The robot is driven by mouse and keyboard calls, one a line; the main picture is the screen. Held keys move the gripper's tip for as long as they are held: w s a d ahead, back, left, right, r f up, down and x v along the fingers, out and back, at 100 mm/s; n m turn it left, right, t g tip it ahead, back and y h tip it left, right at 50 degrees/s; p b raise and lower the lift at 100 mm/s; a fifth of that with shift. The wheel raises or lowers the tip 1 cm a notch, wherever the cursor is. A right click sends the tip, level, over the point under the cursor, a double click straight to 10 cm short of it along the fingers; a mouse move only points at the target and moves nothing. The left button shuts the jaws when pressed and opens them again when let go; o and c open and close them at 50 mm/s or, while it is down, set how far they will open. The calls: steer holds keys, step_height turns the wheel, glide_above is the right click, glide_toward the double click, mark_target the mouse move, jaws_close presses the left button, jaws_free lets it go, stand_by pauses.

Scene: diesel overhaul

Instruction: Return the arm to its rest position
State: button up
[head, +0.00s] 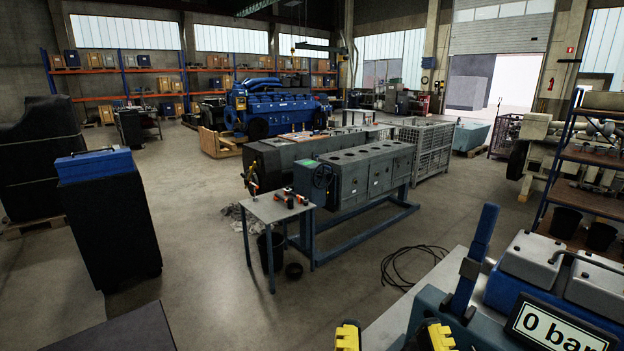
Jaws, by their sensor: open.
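My gripper (392,338) shows only in part at the bottom edge of the head view, right of centre. Its two yellow and black fingers stand apart, with nothing seen between them. The rest of my arm is below the picture, so its pose cannot be told. The gripper appears close in front of a workbench (385,330) at the lower right. On that bench is a blue and grey unit with a display (560,328) reading "0 bar". A blue upright lever (475,262) rises beside the unit, right of my gripper.
A small grey table (272,210) with small parts stands mid-floor beside a grey engine block (365,175) on a blue stand. A black cabinet (110,225) with a blue toolbox (95,165) is at left. A cable coil (412,265) lies on the floor. Open floor (215,290) lies left of centre.

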step_height(320, 180, up, 28)
steer(key=p, duration=2.5)
steer(key=shift+r, duration=0.15)
